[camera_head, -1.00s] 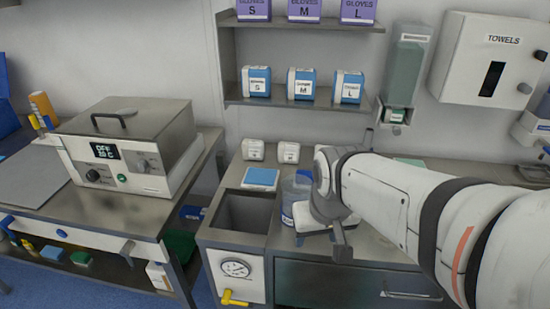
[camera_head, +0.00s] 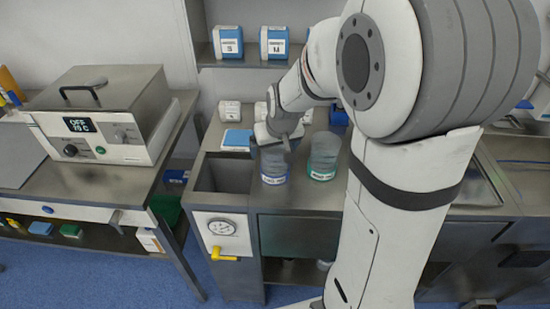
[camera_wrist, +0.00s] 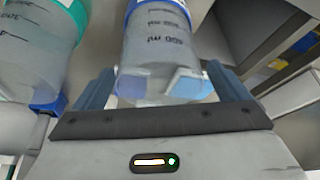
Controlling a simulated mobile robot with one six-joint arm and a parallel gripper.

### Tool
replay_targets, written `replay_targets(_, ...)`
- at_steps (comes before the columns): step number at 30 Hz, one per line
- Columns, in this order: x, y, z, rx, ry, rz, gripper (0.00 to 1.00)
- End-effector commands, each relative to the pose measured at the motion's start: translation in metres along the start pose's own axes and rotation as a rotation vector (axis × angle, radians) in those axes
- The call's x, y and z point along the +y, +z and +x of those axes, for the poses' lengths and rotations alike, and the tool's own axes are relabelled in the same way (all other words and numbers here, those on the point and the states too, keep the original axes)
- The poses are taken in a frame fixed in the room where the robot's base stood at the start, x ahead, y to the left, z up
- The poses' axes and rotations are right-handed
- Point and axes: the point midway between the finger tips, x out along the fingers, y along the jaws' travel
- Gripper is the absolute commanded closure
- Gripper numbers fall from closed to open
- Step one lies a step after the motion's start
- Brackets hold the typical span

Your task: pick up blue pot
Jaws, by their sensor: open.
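The blue pot (camera_head: 273,166) is a clear grey pot with a blue ring around its base. It stands upright on the steel counter, just right of the sunken basin. In the wrist view the blue pot (camera_wrist: 160,40) shows its blue ring and dark printed marks. My gripper (camera_head: 274,143) is at the upper part of the pot. In the wrist view my gripper (camera_wrist: 160,82) is open, with one finger on each side of the pot's near end. I cannot tell whether the fingers touch it. My wrist partly hides the pot's top in the head view.
A similar pot with a green ring (camera_head: 323,156) stands close on the right; it also shows in the wrist view (camera_wrist: 38,45). The open basin (camera_head: 227,182) is on the left. Small white boxes (camera_head: 230,110) and a blue packet (camera_head: 237,139) lie behind.

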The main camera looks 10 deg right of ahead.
Motion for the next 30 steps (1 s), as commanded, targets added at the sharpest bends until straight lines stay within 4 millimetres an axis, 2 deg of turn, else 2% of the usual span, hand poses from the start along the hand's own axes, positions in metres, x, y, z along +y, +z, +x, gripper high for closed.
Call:
replay_targets(4, 0.0, 0.0, 0.015, -0.001, 0.0, 0.0, 0.06)
replay_targets(13, 0.001, 0.0, 0.018, 0.001, 0.0, 0.001, 0.07)
replay_targets(30, 0.001, 0.0, 0.018, 0.001, 0.001, 0.002, 0.54)
